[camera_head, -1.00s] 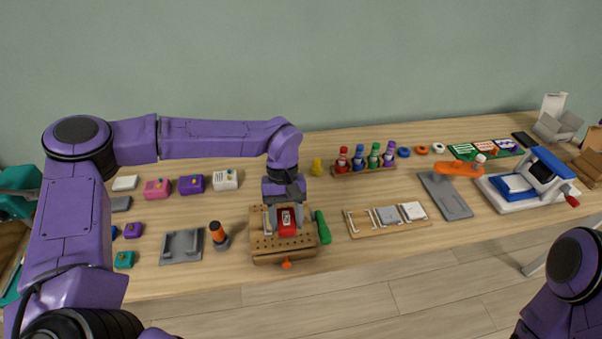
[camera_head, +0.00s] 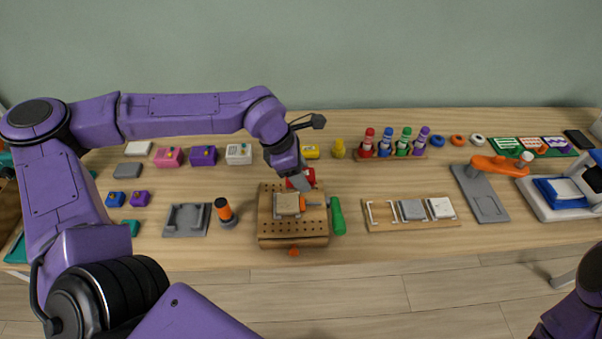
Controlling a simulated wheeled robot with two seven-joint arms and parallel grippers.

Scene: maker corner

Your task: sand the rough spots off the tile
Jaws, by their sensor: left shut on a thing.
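A beige tile (camera_head: 287,203) lies on the wooden work board with peg holes (camera_head: 268,228). An orange clamp piece (camera_head: 312,204) touches or sits close to its right side. My left gripper (camera_head: 299,181) is shut on a red block (camera_head: 307,175), which looks like the sanding block, at the far right of the tile. The gripper hides part of the red block, and I cannot tell whether the block touches the board. The tile's surface is too small to show any rough spots clearly. Only a purple part of my right arm shows at the lower right; its gripper is out of view.
A green-handled tool (camera_head: 337,216) lies against the board's right side. An orange-and-black upright item (camera_head: 225,212) and a grey tray (camera_head: 187,220) stand left. A wooden holder (camera_head: 385,225) with square pieces lies right. Several bottles (camera_head: 386,144) stand behind. The table's front strip is clear.

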